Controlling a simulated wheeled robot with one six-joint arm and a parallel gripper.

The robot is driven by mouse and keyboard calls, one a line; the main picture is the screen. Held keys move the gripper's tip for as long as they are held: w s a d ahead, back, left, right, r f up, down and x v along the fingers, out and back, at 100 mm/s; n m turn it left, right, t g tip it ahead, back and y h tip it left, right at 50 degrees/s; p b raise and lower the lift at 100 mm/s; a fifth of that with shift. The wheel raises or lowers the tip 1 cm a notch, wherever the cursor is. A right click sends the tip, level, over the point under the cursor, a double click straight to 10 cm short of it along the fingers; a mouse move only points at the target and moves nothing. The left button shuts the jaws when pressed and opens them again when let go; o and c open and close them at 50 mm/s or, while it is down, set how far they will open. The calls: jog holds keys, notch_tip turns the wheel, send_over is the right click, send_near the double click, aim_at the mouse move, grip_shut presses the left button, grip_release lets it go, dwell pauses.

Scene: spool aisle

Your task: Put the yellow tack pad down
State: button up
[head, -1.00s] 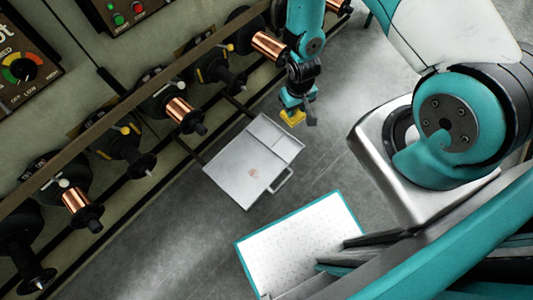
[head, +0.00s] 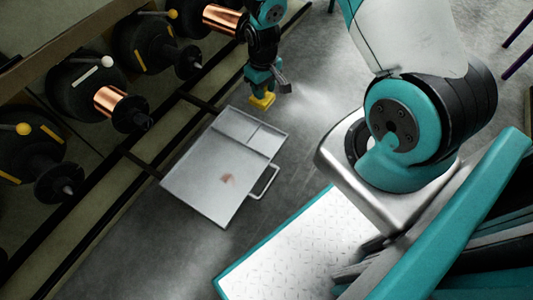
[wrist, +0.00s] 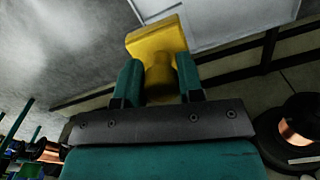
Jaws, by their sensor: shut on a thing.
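The yellow tack pad (head: 262,101) is held in my gripper (head: 261,88), above the far end of the grey tray in the head view. In the wrist view the yellow tack pad (wrist: 158,45) sits between the two green fingers of my gripper (wrist: 159,80), which are shut on its narrower neck. Its wide flat end points away from the gripper. Part of the tray (wrist: 230,20) also shows at the top of the wrist view.
A rack with black spool holders (head: 75,85) and copper spools (head: 110,100) runs along the left. Dark rails cross beside the tray. The grey floor (head: 310,130) right of the tray is clear. My own base fills the lower right.

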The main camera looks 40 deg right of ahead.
aim_at(267, 99)
jog(key=f+b, duration=0.2)
jog(key=b, duration=0.1)
jog(key=d+f+b, duration=0.1)
jog(key=f+b, duration=0.1)
jog(key=w+d+f+b, duration=0.1)
jog(key=f+b, duration=0.1)
jog(key=b, duration=0.1)
jog(key=shift+d+f+b, duration=0.1)
jog(key=shift+f+b, duration=0.2)
jog(key=shift+f, duration=0.1)
notch_tip(267, 99, down, 20)
jog(key=b, duration=1)
jog(key=shift+r, duration=0.35)
jog(key=o, duration=0.8)
